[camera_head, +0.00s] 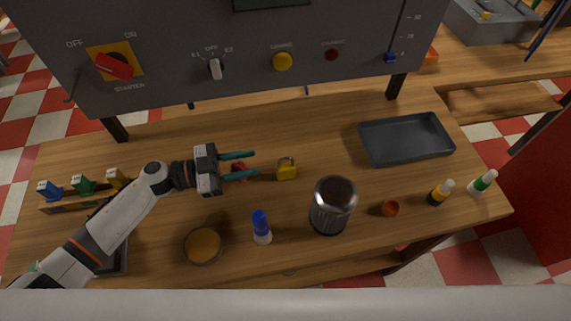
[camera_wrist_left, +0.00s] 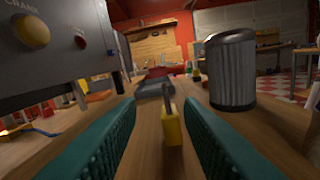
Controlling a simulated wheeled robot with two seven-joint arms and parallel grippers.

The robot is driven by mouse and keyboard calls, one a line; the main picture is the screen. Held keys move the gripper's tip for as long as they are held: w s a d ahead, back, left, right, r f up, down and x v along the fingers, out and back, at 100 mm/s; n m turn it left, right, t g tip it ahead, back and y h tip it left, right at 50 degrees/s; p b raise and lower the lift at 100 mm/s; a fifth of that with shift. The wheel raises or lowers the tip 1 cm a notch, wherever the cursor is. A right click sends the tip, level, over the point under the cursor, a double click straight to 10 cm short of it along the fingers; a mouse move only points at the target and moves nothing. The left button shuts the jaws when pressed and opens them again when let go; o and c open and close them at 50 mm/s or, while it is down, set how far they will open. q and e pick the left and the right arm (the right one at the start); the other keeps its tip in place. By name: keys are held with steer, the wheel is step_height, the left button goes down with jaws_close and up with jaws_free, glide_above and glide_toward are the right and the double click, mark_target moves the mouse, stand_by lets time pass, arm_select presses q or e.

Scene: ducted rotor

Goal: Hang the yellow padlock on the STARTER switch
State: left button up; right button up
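The yellow padlock (camera_head: 286,170) stands on the wooden table in the head view. In the left wrist view the padlock (camera_wrist_left: 171,124) stands upright, shackle up, ahead of and between my fingers. My left gripper (camera_head: 254,164) is open and empty, with teal fingers pointing right toward the padlock, a short gap away. The fingers also show at both sides of the left wrist view (camera_wrist_left: 160,135). The STARTER switch (camera_head: 114,66), a red handle on a yellow plate, is at the panel's left, its handle slanting between OFF and ON. My right gripper is not in view.
The grey panel (camera_head: 200,95) stands at the back. A metal canister (camera_head: 333,205) is right of the padlock; a small red object (camera_head: 239,171) lies under my left fingers. A dark tray (camera_head: 405,140), a blue-capped bottle (camera_head: 261,227) and a round orange-filled dish (camera_head: 203,244) stand around.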

mark_target(293, 158)
arm_select(q)
steer(key=d, duration=0.5)
steer(key=shift+w+d+b, duration=0.25)
steer(key=shift+w+b, duration=0.1)
steer(key=shift+w+d, duration=0.2)
steer(key=shift+d, duration=0.4)
steer(key=d, duration=0.1)
steer(key=d+b, duration=0.1)
steer(key=d, duration=0.2)
steer(key=shift+w+d+r, duration=0.1)
steer(key=shift+w+d, duration=0.05)
steer(key=shift+w, duration=0.1)
steer(key=shift+w+d+b, duration=0.1)
steer(key=shift+d+b, duration=0.2)
steer(key=shift+d, duration=0.15)
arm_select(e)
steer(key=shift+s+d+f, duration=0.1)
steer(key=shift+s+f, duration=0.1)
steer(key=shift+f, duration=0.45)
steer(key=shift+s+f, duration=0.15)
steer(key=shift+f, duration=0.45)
arm_select(q)
steer(key=shift+a, duration=0.1)
jaws_close()
